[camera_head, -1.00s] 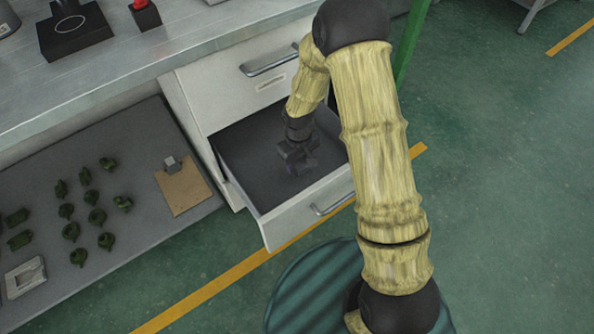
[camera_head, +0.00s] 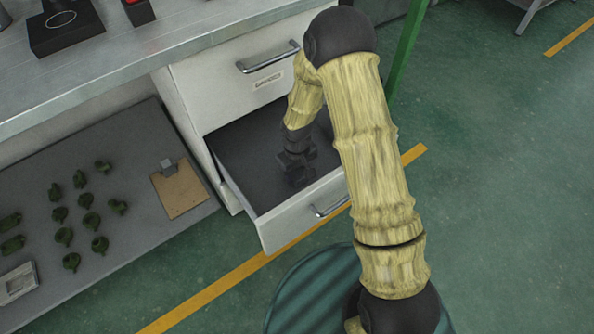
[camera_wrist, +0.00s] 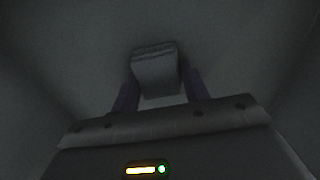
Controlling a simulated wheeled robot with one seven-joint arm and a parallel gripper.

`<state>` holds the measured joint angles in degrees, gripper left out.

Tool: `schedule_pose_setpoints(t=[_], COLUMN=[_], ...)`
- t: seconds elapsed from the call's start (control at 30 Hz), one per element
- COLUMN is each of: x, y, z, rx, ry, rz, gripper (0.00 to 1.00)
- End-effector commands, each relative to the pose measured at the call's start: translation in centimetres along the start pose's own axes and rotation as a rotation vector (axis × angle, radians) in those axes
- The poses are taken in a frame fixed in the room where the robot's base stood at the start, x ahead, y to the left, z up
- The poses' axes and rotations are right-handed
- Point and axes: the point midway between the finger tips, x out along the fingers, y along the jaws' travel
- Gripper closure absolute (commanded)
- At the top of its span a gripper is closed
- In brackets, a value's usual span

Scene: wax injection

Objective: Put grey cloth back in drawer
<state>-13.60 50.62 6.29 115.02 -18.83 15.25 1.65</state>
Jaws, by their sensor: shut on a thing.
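My gripper (camera_head: 297,178) is down inside the open lower drawer (camera_head: 240,160) of the white cabinet. In the wrist view, my gripper (camera_wrist: 158,95) is shut on a small folded grey cloth (camera_wrist: 155,70), which sits between its two fingers. The surroundings there are dark, and whether the cloth touches the drawer floor cannot be told. In the head view the cloth cannot be made out against the dark drawer and gripper. The rest of the visible drawer floor looks empty.
A closed upper drawer with a handle (camera_head: 268,58) is right above the open one. A worktop (camera_head: 150,45) holds a black device (camera_head: 65,28). A low shelf (camera_head: 125,225) at left carries several green parts and a clipboard (camera_head: 180,190). Green floor lies open at right.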

Motion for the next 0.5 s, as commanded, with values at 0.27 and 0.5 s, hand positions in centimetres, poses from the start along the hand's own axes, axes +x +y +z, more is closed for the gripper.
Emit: schedule_pose_setpoints(t=[0.27,0.5], x=[0.05,-0.41], y=[0.07,0.07], z=[0.02,-0.01], rx=[0.002,0.001], ry=[0.0,0.001], rz=[0.0,0.0], gripper=[0.33,0.33])
